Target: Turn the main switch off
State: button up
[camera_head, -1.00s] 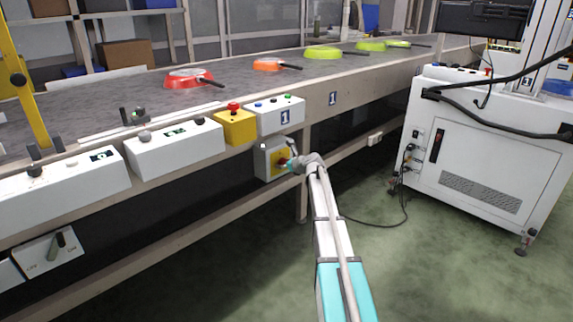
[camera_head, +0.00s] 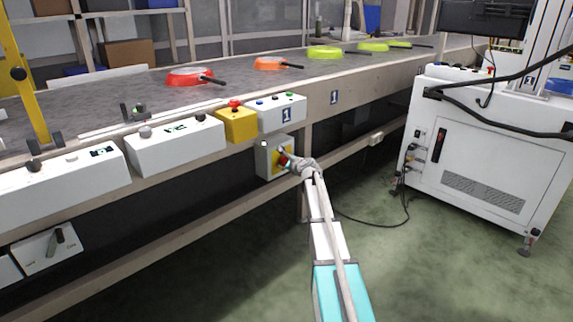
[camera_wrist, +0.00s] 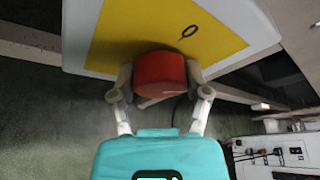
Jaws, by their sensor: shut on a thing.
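The main switch is a grey box (camera_head: 262,161) under the conveyor's edge, with a yellow plate and a red knob. In the wrist view the yellow plate (camera_wrist: 150,30) carries a black 0 mark (camera_wrist: 189,31) above and right of the red knob (camera_wrist: 160,75). My gripper (camera_head: 288,160) is at the front of the box. In the wrist view its two fingers (camera_wrist: 159,85) close on the red knob from left and right. The knob's far end and part of the plate are hidden, so I cannot tell its exact position.
White control boxes (camera_head: 178,148) and a yellow box with a red button (camera_head: 236,123) line the conveyor edge above. Several pans, one red (camera_head: 188,76), lie on the conveyor (camera_head: 225,95). A white cabinet (camera_head: 480,165) stands right.

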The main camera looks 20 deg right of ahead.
jog(key=n+t+h+b, duration=0.1)
jog(key=n, duration=0.1)
jog(key=n+t+b, duration=0.1)
jog(key=n+b, duration=0.1)
jog(key=shift+w+d+f+n+h, duration=0.1)
jog(key=shift+d+n+h, duration=0.05)
jog(key=shift+n+h, duration=0.25)
jog(key=shift+n+t+b, duration=0.9)
jog(key=shift+n+b, duration=0.55)
jog(key=shift+n, duration=1.05)
jog(key=o, duration=1.1)
jog(key=shift+o, duration=0.2)
jog(key=shift+s, duration=0.2)
